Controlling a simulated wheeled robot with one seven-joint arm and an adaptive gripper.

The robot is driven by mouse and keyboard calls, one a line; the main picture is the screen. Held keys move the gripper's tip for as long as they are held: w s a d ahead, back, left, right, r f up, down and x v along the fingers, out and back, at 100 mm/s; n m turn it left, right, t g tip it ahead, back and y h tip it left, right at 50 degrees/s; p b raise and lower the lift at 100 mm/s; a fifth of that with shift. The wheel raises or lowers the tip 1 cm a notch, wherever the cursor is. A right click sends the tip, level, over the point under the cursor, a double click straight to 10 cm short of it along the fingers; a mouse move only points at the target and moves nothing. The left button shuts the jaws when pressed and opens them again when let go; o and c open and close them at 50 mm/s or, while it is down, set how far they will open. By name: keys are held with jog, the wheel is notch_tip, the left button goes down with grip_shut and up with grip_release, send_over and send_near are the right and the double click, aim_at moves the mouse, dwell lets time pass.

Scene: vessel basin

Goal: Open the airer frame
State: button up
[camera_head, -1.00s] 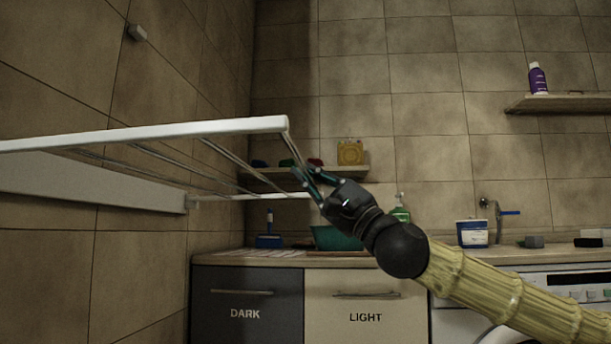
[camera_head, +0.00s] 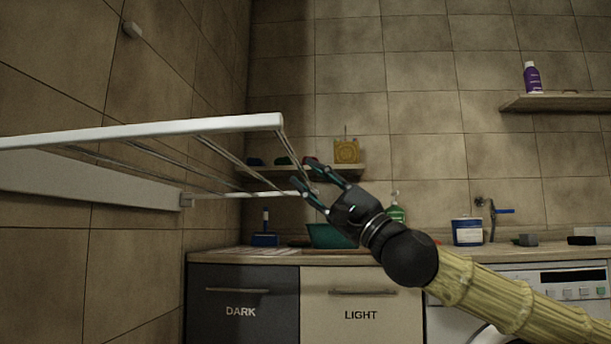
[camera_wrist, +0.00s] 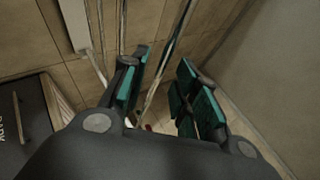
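The airer frame (camera_head: 190,128) stands out from the left wall, roughly level, in the head view. It has a white front bar, a white rear bar (camera_head: 240,195) and thin metal rods between them. My gripper (camera_head: 308,177) is at the frame's right end, below the front bar's tip, with its fingers spread. In the wrist view my gripper (camera_wrist: 165,92) shows its teal finger pads apart, and thin rods (camera_wrist: 163,65) run through the view behind and between them. No grip on a rod shows; whether a finger touches one I cannot tell.
A counter (camera_head: 400,257) with DARK and LIGHT fronts runs below. A teal basin (camera_head: 328,237), a green bottle (camera_head: 396,214) and a blue-white tub (camera_head: 467,232) stand on it. A small shelf (camera_head: 350,172) is behind the gripper.

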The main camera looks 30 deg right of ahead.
jog(key=v, duration=0.9)
jog(key=shift+f, duration=0.2)
jog(key=shift+s, duration=0.15)
